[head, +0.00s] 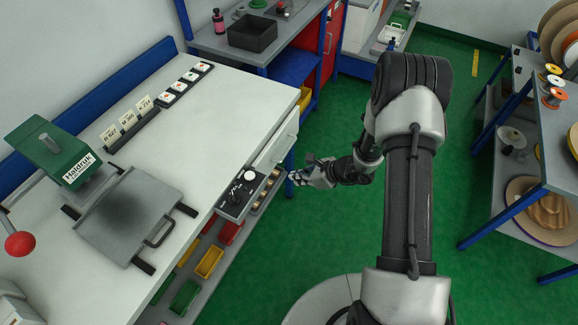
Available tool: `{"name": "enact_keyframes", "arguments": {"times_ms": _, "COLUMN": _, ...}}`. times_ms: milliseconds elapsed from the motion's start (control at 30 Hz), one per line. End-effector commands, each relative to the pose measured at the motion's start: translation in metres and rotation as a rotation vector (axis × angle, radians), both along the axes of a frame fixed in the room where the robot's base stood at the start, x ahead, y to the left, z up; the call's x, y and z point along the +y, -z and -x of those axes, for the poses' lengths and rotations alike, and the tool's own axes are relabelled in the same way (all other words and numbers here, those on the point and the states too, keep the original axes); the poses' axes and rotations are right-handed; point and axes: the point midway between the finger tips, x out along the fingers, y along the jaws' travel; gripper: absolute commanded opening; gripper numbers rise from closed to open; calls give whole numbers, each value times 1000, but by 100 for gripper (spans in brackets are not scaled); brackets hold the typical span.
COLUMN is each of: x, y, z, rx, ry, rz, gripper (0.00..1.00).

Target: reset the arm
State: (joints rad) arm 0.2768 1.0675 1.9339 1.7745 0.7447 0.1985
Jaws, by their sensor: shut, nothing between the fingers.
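My arm rises from the bottom right of the head view and bends over at the top, its dark wrist reaching down and to the left. My gripper (298,178) is at the end of it, shut and empty. It is just off the front edge of the white workbench (215,120), to the right of a small black control panel (242,192) with a white knob. It appears apart from the panel and the bench, though the exact gap is hard to tell. The fingertips are small in this view.
A green press (55,150) with a red ball handle (19,244) and a grey plate (130,215) stand on the bench at left. Coloured bins (209,262) sit below the bench. A spool rack (565,130) stands at right. Green floor (320,235) between them is clear.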

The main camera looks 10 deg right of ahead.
Motion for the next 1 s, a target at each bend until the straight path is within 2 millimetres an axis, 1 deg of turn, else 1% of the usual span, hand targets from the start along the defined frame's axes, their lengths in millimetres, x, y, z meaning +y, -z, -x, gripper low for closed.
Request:
{"name": "enact_keyframes", "arguments": {"times_ms": 267, "x": -1, "y": -3, "z": 1, "rx": -2, "ry": -2, "rz": 0, "gripper": 0}}
{"name": "enact_keyframes", "arguments": {"times_ms": 367, "x": 2, "y": -17, "z": -2, "rx": -28, "ry": -40, "rz": 10, "gripper": 0}}
{"name": "enact_keyframes", "arguments": {"times_ms": 467, "x": 12, "y": -54, "z": -3, "rx": -91, "ry": -141, "rz": 37, "gripper": 0}}
{"name": "enact_keyframes", "arguments": {"times_ms": 500, "x": 18, "y": -74, "z": -2, "rx": -126, "ry": -200, "rz": 53, "gripper": 0}}
{"name": "enact_keyframes", "arguments": {"times_ms": 567, "x": 27, "y": -107, "z": 3, "rx": -183, "ry": -301, "rz": 84, "gripper": 0}}
{"name": "enact_keyframes", "arguments": {"times_ms": 600, "x": 33, "y": -128, "z": 9, "rx": -222, "ry": -373, "rz": 108, "gripper": 0}}
{"name": "enact_keyframes", "arguments": {"times_ms": 667, "x": 41, "y": -159, "z": 20, "rx": -277, "ry": -480, "rz": 148, "gripper": 0}}
{"name": "enact_keyframes", "arguments": {"times_ms": 700, "x": 47, "y": -178, "z": 28, "rx": -314, "ry": -552, "rz": 175, "gripper": 0}}
{"name": "enact_keyframes", "arguments": {"times_ms": 767, "x": 53, "y": -205, "z": 43, "rx": -366, "ry": -657, "rz": 221, "gripper": 0}}
{"name": "enact_keyframes", "arguments": {"times_ms": 800, "x": 56, "y": -222, "z": 53, "rx": -399, "ry": -725, "rz": 253, "gripper": 0}}
{"name": "enact_keyframes", "arguments": {"times_ms": 867, "x": 60, "y": -245, "z": 71, "rx": -445, "ry": -829, "rz": 305, "gripper": 0}}
{"name": "enact_keyframes", "arguments": {"times_ms": 900, "x": 61, "y": -258, "z": 84, "rx": -475, "ry": -897, "rz": 341, "gripper": 0}}
{"name": "enact_keyframes", "arguments": {"times_ms": 967, "x": 62, "y": -277, "z": 103, "rx": -516, "ry": -997, "rz": 399, "gripper": 0}}
{"name": "enact_keyframes", "arguments": {"times_ms": 1000, "x": 61, "y": -288, "z": 116, "rx": -542, "ry": -1063, "rz": 440, "gripper": 0}}
